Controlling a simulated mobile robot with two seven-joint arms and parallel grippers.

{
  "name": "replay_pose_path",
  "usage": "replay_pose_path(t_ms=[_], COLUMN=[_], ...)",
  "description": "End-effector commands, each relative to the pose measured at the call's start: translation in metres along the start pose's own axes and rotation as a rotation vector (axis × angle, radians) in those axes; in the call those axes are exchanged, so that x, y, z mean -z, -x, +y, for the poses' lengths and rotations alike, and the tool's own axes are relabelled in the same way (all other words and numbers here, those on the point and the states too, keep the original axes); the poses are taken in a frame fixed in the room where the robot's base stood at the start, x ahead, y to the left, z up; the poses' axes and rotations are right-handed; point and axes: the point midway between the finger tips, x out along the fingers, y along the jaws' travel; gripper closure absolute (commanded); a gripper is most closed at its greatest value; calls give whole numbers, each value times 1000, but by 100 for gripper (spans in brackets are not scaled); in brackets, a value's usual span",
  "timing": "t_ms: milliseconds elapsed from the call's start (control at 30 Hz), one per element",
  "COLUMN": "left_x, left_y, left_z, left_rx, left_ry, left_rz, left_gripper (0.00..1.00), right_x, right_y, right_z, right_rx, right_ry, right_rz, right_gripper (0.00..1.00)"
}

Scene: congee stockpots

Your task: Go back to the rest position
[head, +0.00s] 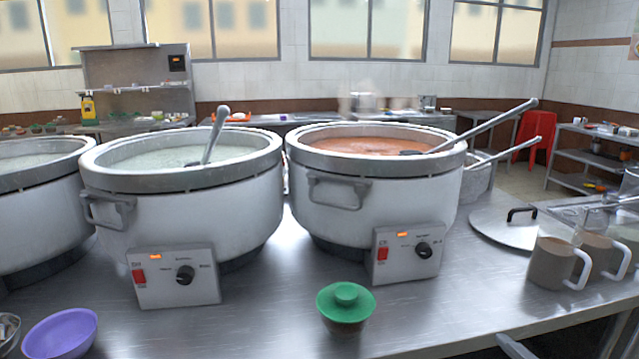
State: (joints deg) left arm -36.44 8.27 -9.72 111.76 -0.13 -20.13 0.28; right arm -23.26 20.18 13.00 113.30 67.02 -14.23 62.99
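Neither of my grippers can be made out in the head view. A white stockpot with pale green congee (180,215) stands left of centre with a ladle (215,135) leaning in it. A second white stockpot with orange-red contents (375,205) stands to its right, also with a ladle (485,125) in it. Both have front control boxes with a red switch, a black knob and a lit orange display. A third pot (40,215) is cut off at the left edge.
On the steel table (270,315) are a green-lidded cup (345,305), a purple bowl (62,332), a flat lid (505,228) and brown mugs (550,263). A dark grey piece at the bottom edge, right of centre, is unclear. A red chair (530,130) and shelves (590,155) stand behind.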

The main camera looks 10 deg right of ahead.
Motion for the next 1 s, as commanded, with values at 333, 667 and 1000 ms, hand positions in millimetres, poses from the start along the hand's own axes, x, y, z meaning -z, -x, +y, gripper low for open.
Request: replay_pose_path(t_ms=[333,667,1000], left_x=[25,23,21], left_y=[3,8,9], left_z=[-5,-7,-6], left_rx=[8,13,12], left_ry=[-6,-5,-5], left_rz=[34,24,19], left_gripper=[21,21,21], right_x=[-69,-118,-121], right_y=[42,81,83], right_z=[138,198,201], right_rx=[-314,-388,-388], right_ry=[1099,1822,1871], right_rz=[-154,-395,-411], right_gripper=[35,35,35])
